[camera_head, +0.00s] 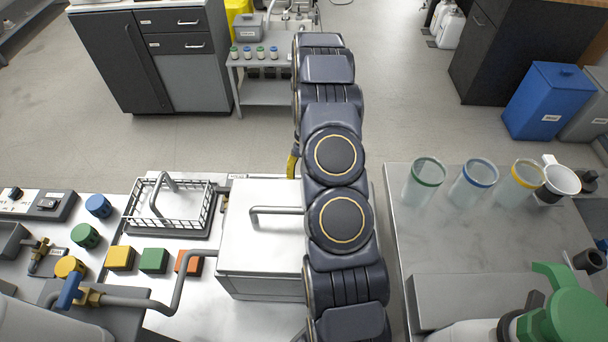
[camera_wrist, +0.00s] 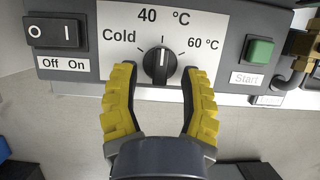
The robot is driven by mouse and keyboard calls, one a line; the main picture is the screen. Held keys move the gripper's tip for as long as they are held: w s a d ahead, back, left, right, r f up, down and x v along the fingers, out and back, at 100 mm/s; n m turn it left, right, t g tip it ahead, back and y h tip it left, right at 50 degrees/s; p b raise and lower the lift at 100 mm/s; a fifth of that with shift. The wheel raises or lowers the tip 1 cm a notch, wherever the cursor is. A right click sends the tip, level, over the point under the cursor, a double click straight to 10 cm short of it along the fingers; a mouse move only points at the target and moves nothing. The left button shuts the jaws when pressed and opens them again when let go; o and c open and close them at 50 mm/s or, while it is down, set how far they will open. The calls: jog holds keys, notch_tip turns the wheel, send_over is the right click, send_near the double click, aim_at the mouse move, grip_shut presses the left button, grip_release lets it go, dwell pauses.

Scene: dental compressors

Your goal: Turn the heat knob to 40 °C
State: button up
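The dark heat knob (camera_wrist: 160,65) is on a white label plate (camera_wrist: 113,70) in the wrist view. The plate reads Cold at left, 40 °C at top and 60 °C at right. The knob's white pointer line points nearly straight up, toward the 40 °C mark. My gripper (camera_wrist: 160,72) is open, with one yellow-padded finger on each side of the knob and a visible gap on both sides. In the head view my arm hides the knob, and most of my gripper is out of sight.
On the same panel are an off/on rocker switch (camera_wrist: 57,33) at left and a green Start button (camera_wrist: 259,51) at right. Brass fittings (camera_wrist: 301,43) stick out at the far right. In the head view a white lidded box (camera_head: 262,235) stands beside my arm.

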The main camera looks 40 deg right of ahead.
jog(key=v, duration=1.2)
dwell(0.3)
